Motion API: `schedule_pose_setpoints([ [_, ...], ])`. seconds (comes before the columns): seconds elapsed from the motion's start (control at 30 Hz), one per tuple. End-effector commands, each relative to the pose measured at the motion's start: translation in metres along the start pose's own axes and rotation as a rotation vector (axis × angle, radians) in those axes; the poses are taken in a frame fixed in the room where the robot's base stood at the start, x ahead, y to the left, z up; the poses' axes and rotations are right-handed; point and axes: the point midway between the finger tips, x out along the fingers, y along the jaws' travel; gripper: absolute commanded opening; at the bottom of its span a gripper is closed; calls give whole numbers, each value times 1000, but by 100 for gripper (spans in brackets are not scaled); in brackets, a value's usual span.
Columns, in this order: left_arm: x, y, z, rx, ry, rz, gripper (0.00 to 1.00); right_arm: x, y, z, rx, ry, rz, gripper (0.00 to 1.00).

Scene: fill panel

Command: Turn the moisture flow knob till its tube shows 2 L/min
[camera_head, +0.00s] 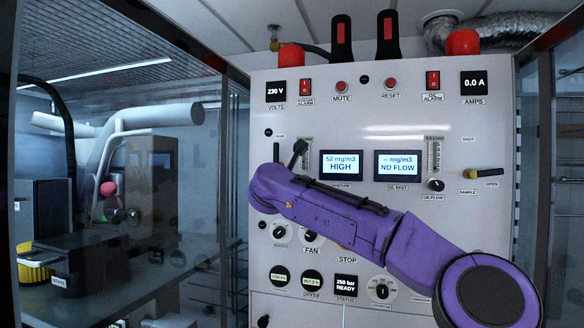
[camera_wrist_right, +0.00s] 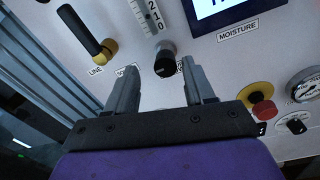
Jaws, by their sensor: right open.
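In the right wrist view the moisture flow knob (camera_wrist_right: 164,66), black with a grey base, sits below its tube (camera_wrist_right: 147,16). Tube marks 0, 1 and 2 show, but I cannot make out the float. My right gripper (camera_wrist_right: 156,64) is open, one finger to either side of the knob in that view; I cannot tell how far the fingertips are from the panel. In the head view my purple right arm covers the knob, and part of the tube (camera_head: 305,160) shows above it. The moisture display (camera_head: 341,166) reads 52 mg/m3 HIGH. My left gripper is not in view.
A LINE valve (camera_wrist_right: 88,32) with a black handle and yellow base is left of the knob. A yellow and red stop button (camera_wrist_right: 262,97) is to the lower right. The oil flow knob (camera_head: 436,185) and sample valve (camera_head: 484,174) are at the panel's right.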

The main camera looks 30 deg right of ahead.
Motion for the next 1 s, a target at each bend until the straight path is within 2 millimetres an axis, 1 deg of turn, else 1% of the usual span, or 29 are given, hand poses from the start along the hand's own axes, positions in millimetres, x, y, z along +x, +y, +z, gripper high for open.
schedule_pose_setpoints([
  [0.03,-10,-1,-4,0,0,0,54,9,0,4,1,2,-4,53],
  [0.13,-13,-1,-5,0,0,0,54,18,-1,2,-1,0,-3,53],
  [0.23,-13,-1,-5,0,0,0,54,21,-1,0,-1,-1,-2,53],
  [0.4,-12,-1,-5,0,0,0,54,20,0,-1,-1,-2,-1,53],
  [0.43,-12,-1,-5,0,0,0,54,20,0,-1,-2,-1,-1,50],
  [0.47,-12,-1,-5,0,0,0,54,20,0,-1,-2,-1,-1,40],
  [0.5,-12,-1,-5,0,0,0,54,20,0,-1,-2,-1,-1,27],
  [0.57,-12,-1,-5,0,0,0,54,20,-1,-1,-2,-1,-1,8],
  [0.6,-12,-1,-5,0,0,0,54,20,0,-1,-2,-1,0,0],
  [0.8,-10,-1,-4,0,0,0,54,20,-1,-1,-31,-1,0,0],
  [0.87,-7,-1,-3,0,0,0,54,20,-1,-2,-85,2,0,0],
  [1.0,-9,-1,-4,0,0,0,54,20,0,0,-272,8,-2,0],
])
